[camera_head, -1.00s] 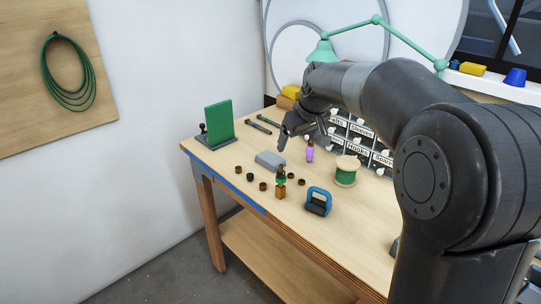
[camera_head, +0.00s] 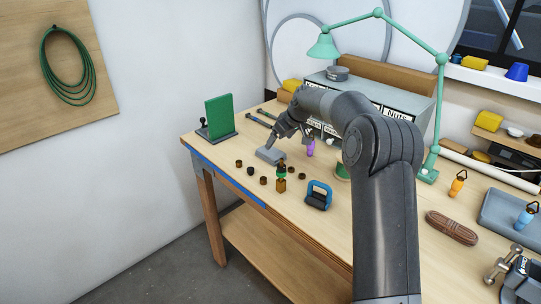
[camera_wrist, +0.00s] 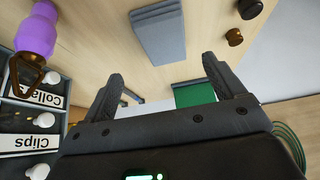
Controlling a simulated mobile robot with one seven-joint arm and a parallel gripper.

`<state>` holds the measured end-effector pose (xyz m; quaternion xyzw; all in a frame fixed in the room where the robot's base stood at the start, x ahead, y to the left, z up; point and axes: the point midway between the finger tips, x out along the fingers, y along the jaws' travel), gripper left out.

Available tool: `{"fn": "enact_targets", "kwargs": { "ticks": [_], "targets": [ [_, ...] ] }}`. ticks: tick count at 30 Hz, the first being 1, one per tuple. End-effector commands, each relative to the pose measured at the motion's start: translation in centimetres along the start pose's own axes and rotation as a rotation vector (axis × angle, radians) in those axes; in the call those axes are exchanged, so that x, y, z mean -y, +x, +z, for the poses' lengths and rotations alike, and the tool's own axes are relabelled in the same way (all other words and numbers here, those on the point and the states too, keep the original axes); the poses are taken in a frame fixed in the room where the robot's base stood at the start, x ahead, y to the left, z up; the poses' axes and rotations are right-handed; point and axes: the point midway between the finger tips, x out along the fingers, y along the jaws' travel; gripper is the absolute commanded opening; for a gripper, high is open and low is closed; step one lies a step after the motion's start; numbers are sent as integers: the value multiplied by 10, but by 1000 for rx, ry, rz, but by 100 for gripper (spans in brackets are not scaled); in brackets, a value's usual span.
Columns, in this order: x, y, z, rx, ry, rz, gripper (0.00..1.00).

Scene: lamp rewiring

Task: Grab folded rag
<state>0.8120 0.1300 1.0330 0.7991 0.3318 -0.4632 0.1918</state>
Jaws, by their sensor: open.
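The folded rag (camera_head: 270,155) is a flat grey-blue bundle on the wooden bench, near its left part. In the wrist view the rag (camera_wrist: 160,38) shows its folded layers at the top, past the fingertips and roughly in line with the space between them. My gripper (camera_head: 284,139) is just above and behind the rag in the head view, partly overlapping it. The wrist view shows my gripper (camera_wrist: 162,70) open, with its fingers wide apart and nothing between them. I cannot tell the exact height of the fingers over the bench.
A purple bottle-like item (camera_head: 310,147) stands close right of my gripper, before the labelled drawers (camera_head: 395,107). A green upright panel (camera_head: 219,116) stands left.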

Motion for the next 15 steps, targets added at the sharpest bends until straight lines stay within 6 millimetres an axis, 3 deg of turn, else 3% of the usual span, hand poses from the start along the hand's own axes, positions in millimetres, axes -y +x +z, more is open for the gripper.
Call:
{"fn": "enact_targets", "kwargs": {
  "ticks": [15],
  "targets": [
    [8,62,0,1,0,0,87]
  ]
}}
